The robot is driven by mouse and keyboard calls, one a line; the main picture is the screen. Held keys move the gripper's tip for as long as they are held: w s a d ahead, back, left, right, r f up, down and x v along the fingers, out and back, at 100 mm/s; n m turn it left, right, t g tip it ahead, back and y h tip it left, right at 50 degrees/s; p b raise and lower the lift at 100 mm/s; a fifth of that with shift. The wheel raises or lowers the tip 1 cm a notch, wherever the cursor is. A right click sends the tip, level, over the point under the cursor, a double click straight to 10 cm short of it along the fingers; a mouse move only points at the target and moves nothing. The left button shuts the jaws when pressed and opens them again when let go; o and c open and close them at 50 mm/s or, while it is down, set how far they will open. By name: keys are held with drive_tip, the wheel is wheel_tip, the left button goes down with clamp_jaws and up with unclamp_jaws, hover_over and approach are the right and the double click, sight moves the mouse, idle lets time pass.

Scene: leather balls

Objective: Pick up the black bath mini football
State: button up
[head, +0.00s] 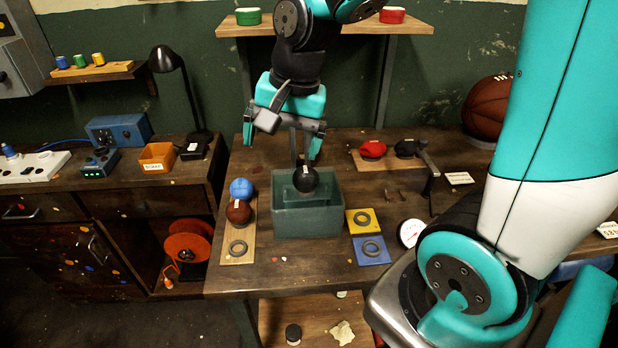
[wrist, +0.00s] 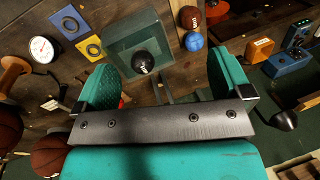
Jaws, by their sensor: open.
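The black mini football (head: 305,180), with a small white label, sits at the green box (head: 307,224) on the workbench; I cannot tell how deep in it the ball rests. The ball also shows in the wrist view (wrist: 143,62), between my fingers in the picture and beyond them. My gripper (head: 282,146) is open and empty, above and behind the box, apart from the ball. Its two teal fingers frame the wrist view (wrist: 165,82).
A blue ball (head: 241,189) and a brown ball (head: 238,212) stand on a wooden strip left of the box. Yellow and blue plates with rings (head: 372,249) lie to its right. A dial gauge (head: 410,233) and a basketball (head: 490,107) are farther right. A shelf (head: 330,28) hangs behind.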

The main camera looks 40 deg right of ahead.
sight(306, 172)
drive_tip(key=w+d+f+m+h, duration=0.25)
drive_tip(key=w+d+m, duration=0.25)
drive_tip(key=d+m, duration=0.5)
drive_tip(key=shift+n+y, duration=0.3)
drive_tip(key=shift+y, duration=0.05)
drive_tip(key=f, duration=0.3)
drive_tip(key=w+f+p, duration=0.1)
drive_tip(key=f, duration=0.7)
drive_tip(key=shift+w+d+f+p, duration=0.25)
drive_tip(key=shift+w+p, duration=0.05)
drive_tip(key=shift+w, duration=0.05)
drive_tip(key=shift+w+f+p, duration=0.25)
drive_tip(key=shift+f+p, duration=0.1)
drive_tip(key=shift+f, duration=0.6)
drive_tip(key=shift+w+f+p, duration=0.2)
drive_tip(key=shift+f+p, duration=0.1)
drive_tip(key=shift+f, duration=0.65)
drive_tip(key=shift+w+f+p, duration=0.25)
drive_tip(key=shift+f+p, duration=0.1)
drive_tip(key=shift+f, duration=0.6)
drive_tip(key=c, duration=1)
drive_tip(key=shift+r, duration=0.1)
